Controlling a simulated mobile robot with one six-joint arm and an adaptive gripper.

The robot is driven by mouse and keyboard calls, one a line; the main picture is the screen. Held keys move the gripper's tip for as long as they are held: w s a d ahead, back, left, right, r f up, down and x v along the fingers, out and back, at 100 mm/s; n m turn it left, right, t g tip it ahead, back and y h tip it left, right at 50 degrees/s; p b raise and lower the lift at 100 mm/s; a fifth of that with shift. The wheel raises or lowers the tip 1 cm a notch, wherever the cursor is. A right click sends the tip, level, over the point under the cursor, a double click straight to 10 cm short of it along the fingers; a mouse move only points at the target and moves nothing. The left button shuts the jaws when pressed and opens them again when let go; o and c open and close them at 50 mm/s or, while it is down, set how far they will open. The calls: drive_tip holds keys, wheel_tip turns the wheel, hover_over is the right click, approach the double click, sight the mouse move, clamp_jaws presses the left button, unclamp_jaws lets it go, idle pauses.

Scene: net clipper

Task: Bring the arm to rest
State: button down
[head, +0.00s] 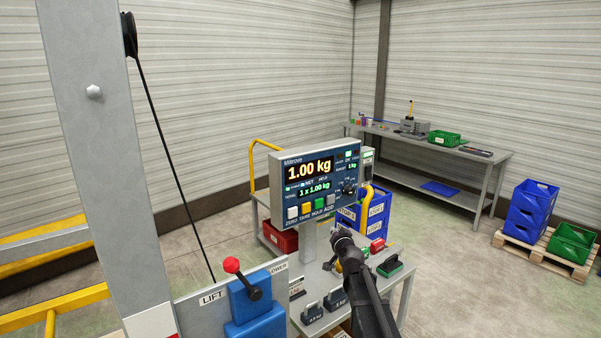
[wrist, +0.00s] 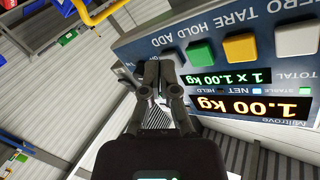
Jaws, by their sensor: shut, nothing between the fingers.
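My gripper (wrist: 153,66) is shut with nothing between its fingers in the wrist view. In the head view my gripper (head: 340,234) is raised above the small grey table, just right of the scale display's post and below its lower right corner. The Milrove scale display (head: 310,188) reads 1.00 kg, with 1 x 1.00 kg below. In the wrist view the display (wrist: 215,75) appears upside down, close beside the fingers. I cannot tell from these frames whether gripper and display touch.
A grey table (head: 405,281) holds block weights (head: 312,313) and a green-topped piece (head: 390,266). A red-knobbed lift lever (head: 232,265) stands left. Blue bins (head: 375,218) are behind. A workbench (head: 480,160) and pallet crates (head: 532,206) are farther right, with open floor between.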

drive_tip(key=s+a+f+n+g+y, duration=0.1)
drive_tip(key=s+a+f+n+g, duration=0.15)
drive_tip(key=s+f+g, duration=0.55)
drive_tip(key=s+d+f+g+h, duration=0.1)
drive_tip(key=s+d+f+g, duration=0.1)
drive_tip(key=s, duration=0.7)
drive_tip(key=s+d+f+n+g+h, duration=0.1)
drive_tip(key=s+d+f+g, duration=0.2)
drive_tip(key=s, duration=0.7)
drive_tip(key=s+d+f+g+h, duration=0.1)
drive_tip(key=s+d+f+g, duration=0.1)
drive_tip(key=s, duration=0.8)
drive_tip(key=shift+s+d+f+g+h, duration=0.3)
drive_tip(key=shift+d+f+g, duration=0.1)
drive_tip(key=shift+f+g, duration=0.2)
